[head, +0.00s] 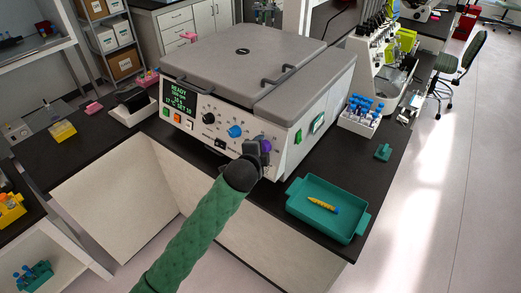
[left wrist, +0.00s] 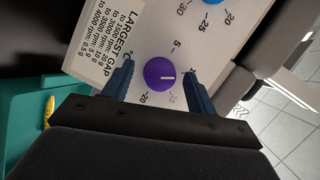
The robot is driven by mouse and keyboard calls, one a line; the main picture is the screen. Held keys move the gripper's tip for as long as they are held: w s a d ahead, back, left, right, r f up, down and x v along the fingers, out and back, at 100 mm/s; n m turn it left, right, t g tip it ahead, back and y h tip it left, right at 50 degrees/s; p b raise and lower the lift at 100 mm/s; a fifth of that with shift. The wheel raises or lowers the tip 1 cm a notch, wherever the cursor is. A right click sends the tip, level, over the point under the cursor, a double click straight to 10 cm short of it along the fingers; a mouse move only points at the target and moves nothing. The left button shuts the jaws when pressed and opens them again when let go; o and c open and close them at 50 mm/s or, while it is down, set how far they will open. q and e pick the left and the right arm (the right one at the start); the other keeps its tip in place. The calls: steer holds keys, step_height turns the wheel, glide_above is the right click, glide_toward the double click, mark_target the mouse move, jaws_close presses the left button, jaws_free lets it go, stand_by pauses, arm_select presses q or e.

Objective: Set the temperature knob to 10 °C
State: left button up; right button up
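The grey and white benchtop machine (head: 262,67) has a lit green display (head: 182,98) at its upper left front. Its display reads READY on top and appears to show "SET 10" in the lowest line, though the text is small. The purple knob (head: 265,145) is at the right end of the front panel. In the left wrist view the purple knob (left wrist: 160,75) has a white pointer line pointing right. My left gripper (head: 257,149) is open, its fingers on either side of the knob with visible gaps. The right finger partly covers the scale. My right gripper is out of view.
A blue knob (head: 235,131) sits left of the purple one. A teal tray (head: 300,207) holding a yellow tube (head: 322,205) lies on the bench at right. A white rack of blue-capped tubes (head: 360,118) stands beyond it. The dark bench edge runs below the panel.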

arm_select(q)
steer(key=b+v, duration=0.3)
steer(key=v, duration=0.4)
steer(key=shift+s+b, duration=0.4)
steer(key=shift+a, duration=0.15)
